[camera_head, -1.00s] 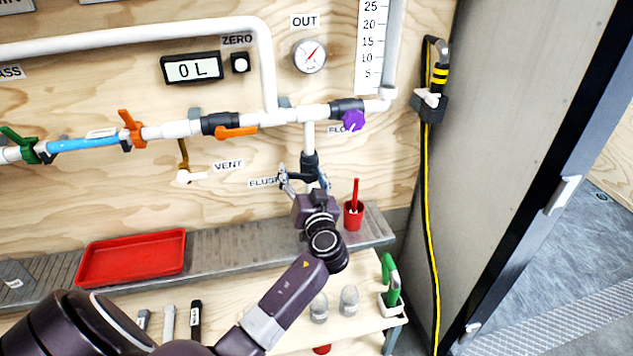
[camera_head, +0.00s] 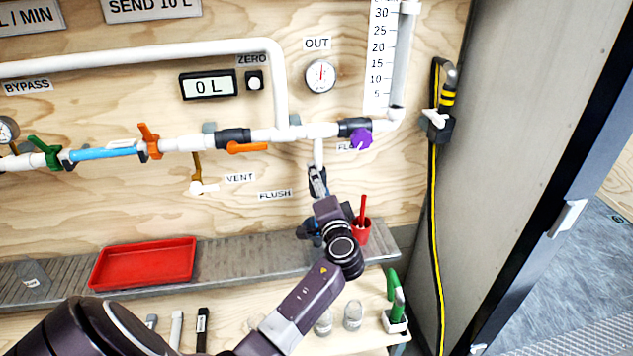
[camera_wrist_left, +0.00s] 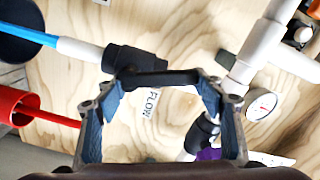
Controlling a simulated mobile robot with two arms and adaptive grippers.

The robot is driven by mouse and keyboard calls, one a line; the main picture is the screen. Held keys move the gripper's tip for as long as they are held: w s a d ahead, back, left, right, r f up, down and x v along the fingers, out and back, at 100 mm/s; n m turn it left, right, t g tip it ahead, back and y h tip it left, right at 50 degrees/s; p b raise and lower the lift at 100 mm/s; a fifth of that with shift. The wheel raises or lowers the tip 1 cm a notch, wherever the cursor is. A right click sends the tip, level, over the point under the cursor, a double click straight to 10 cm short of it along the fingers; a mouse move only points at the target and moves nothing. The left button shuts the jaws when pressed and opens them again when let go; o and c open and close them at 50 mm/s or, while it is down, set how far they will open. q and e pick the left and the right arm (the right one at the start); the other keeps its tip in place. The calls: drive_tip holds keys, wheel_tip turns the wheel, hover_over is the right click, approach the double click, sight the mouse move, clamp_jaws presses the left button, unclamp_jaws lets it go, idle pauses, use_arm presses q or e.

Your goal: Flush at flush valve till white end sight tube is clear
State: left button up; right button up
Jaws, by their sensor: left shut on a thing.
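The flush valve is mostly hidden behind my left gripper (camera_head: 318,182) in the head view, below the white branch pipe and right of the FLUSH label (camera_head: 275,195). My left gripper (camera_wrist_left: 163,85) is shut on the valve's black handle (camera_wrist_left: 155,78), which spans between the fingertips. The upright sight tube (camera_head: 402,60) stands beside a numbered scale at upper right; its contents are too small to judge. My right gripper is not in view.
A red cup (camera_head: 361,230) stands close right of my gripper. A red tray (camera_head: 145,262) lies on the grey shelf at left. A purple handle (camera_head: 361,139) and the OUT gauge (camera_head: 320,76) are above. The display (camera_head: 208,86) reads 0 L.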

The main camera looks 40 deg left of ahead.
use_arm(q)
drive_tip(key=shift+w+d+m, duration=0.25)
drive_tip(key=shift+m, duration=0.75)
drive_tip(key=o, duration=1.7)
drive_tip(key=v, duration=1.2)
drive_tip(key=shift+w, duration=0.1)
